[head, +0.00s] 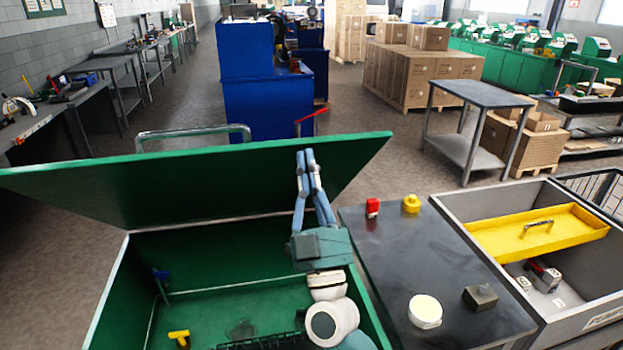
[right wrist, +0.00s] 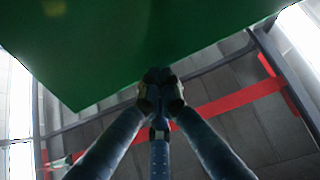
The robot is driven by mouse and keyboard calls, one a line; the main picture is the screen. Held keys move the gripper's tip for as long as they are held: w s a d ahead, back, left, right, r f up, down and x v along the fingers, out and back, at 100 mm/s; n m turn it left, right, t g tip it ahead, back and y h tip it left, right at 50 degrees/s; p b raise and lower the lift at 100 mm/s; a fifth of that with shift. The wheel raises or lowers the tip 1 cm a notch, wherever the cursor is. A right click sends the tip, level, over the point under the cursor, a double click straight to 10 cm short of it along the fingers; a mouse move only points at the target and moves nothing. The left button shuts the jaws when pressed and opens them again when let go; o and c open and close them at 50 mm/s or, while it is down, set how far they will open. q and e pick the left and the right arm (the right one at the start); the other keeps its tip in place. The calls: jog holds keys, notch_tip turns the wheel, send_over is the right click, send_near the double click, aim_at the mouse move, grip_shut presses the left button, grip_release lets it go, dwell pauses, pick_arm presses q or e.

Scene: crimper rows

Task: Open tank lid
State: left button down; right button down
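The green tank lid (head: 210,178) is raised and tilted up along the far side of the open green tank (head: 112,290). The lid fills the upper part of the right wrist view (right wrist: 150,40). My right gripper (head: 306,156) reaches up from the tank in front of the lid's inner face, near its right end. In the right wrist view its fingertips (right wrist: 160,90) come together at the lid's lower edge in the picture. They look shut with nothing between them; whether they touch the lid is unclear. My left gripper is not in view.
Inside the tank are a yellow part (head: 180,338) and a blue part (head: 161,274). To the right, a dark table (head: 400,262) carries a red block, a yellow piece, a white round piece and a dark block. A grey bin (head: 570,325) with a yellow tray (head: 535,240) stands beside it.

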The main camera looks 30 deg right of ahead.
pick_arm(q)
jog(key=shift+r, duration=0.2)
pick_arm(e)
jog(key=shift+w+d+r, duration=0.15)
jog(key=shift+w+r, duration=0.1)
jog(key=shift+w, duration=0.25)
jog(key=shift+s+r, duration=0.1)
